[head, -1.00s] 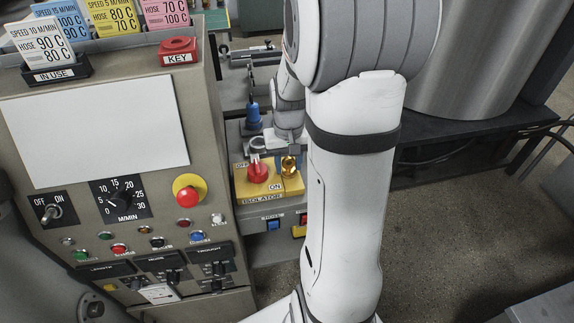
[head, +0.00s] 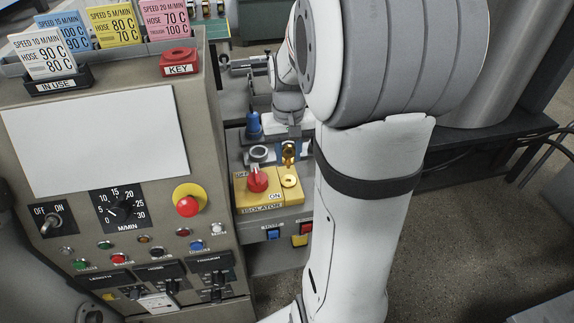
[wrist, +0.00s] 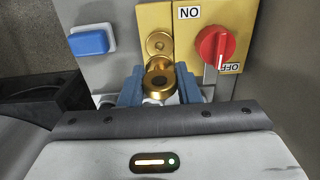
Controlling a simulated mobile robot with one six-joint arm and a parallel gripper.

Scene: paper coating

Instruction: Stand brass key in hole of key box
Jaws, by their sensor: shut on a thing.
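The brass key (head: 288,152) is held in my gripper (head: 290,143), raised just above the yellow isolator box; it also shows in the wrist view (wrist: 159,84) between the blue fingers (wrist: 158,90). The gripper is shut on the key. A brass keyhole (wrist: 158,44) is on the isolator plate (wrist: 193,18), beside the red knob (head: 257,181). The key box (head: 179,62) is the small red block labelled KEY on top of the control console at left. Its hole shows on the top, and it appears empty.
The console (head: 110,220) with buttons, dial and red emergency stop (head: 187,206) stands at left. Coloured setting cards (head: 112,28) and an IN USE holder (head: 58,80) are on its top, left of the key box. A blue-topped part (head: 253,125) stands behind the isolator.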

